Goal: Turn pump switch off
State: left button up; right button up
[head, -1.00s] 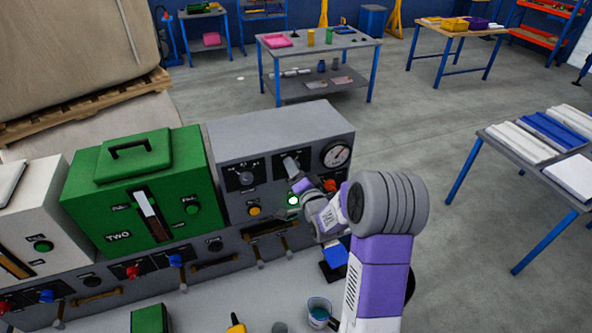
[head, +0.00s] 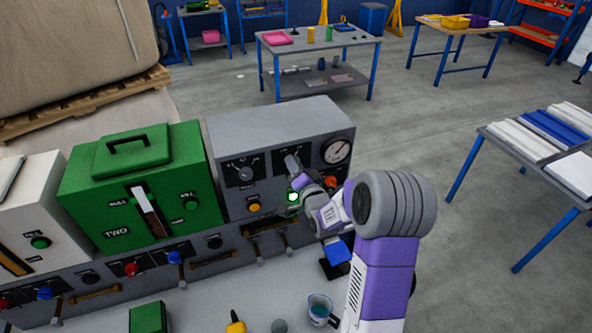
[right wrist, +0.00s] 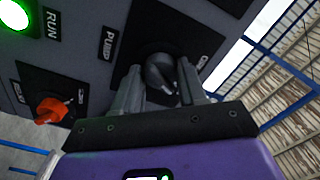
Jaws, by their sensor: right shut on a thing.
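The pump switch is a dark rotary knob (right wrist: 160,72) on a black plate labelled PUMP in the right wrist view. It sits on the front of the grey control panel (head: 275,122), left of the round gauge in the head view. My right gripper (right wrist: 160,84) is shut on this knob, one finger on each side. In the head view my right gripper (head: 298,170) is at the panel front and partly hides the switch. The exact setting of the knob cannot be read. My left gripper is not in view.
A lit green RUN button (head: 293,197) and an orange-red knob (right wrist: 50,110) are close to the gripper. A round gauge (head: 337,151) is to the right. A green box (head: 140,180) stands left of the panel.

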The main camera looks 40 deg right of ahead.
jog(key=shift+n+b, duration=5.5)
jog(key=shift+b, duration=0.9)
jog(key=o, duration=1.1)
jog(key=shift+c, duration=0.2)
jog(key=v, duration=0.7)
jog(key=shift+s+b, duration=0.25)
jog(key=shift+b, duration=0.15)
